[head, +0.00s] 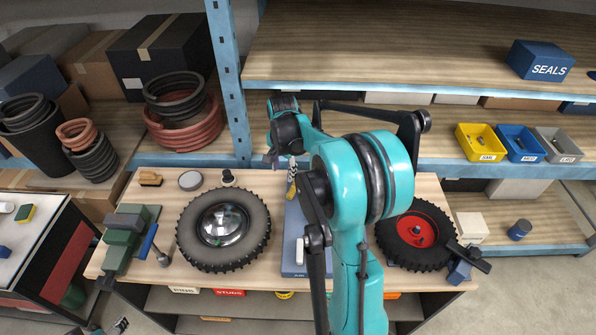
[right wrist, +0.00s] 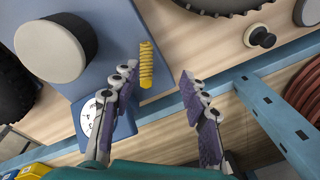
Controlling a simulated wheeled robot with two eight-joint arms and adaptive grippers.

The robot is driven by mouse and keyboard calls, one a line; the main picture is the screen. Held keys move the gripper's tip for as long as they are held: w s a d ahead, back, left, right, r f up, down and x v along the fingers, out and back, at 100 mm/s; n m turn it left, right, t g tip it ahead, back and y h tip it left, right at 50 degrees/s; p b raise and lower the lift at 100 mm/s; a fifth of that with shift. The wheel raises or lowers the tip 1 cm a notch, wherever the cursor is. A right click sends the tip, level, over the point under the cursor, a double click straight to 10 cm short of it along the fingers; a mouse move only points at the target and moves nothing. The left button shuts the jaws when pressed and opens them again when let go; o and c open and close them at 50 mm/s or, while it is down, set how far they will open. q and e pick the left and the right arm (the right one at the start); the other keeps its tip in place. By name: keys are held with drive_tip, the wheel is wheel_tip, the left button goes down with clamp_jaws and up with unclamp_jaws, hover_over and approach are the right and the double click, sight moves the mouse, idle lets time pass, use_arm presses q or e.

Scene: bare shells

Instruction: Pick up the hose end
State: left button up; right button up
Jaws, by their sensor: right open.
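No hose end can be made out for certain. A yellow ribbed piece (right wrist: 147,65) stands on a blue base (right wrist: 185,30) in the right wrist view, close to one fingertip; I cannot tell whether they touch. It also shows in the head view (head: 291,188), partly hidden by my arm. My right gripper (right wrist: 160,76) is open with nothing between its fingers. In the head view it (head: 283,160) hangs over the back of the workbench (head: 150,205). A small dark tip at the bottom left edge may be my left gripper (head: 119,326); its jaws are unclear.
A tyre with a chrome hub (head: 222,228) and a tyre with a red rim (head: 416,236) lie on either side of the base. A blue post (head: 228,80) and shelf edge stand behind. Coiled hoses (head: 183,112) sit on the left shelf. A dial gauge (right wrist: 92,115) is near the fingers.

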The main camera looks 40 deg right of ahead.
sight(299, 178)
drive_tip(key=d+m+p, duration=0.1)
drive_tip(key=d, duration=0.1)
drive_tip(key=d+f+m+p, duration=0.1)
drive_tip(key=d, duration=0.1)
drive_tip(key=w+d+f+m+g+p, duration=0.1)
drive_tip(key=d, duration=0.2)
drive_tip(key=shift+m+y, duration=0.3)
drive_tip(key=shift+m, duration=0.1)
wheel_tip(299, 178, down, 9)
drive_tip(key=shift+w+d+r, duration=0.1)
drive_tip(key=shift+d+r, duration=0.05)
drive_tip(key=shift+r, duration=0.05)
clamp_jaws()
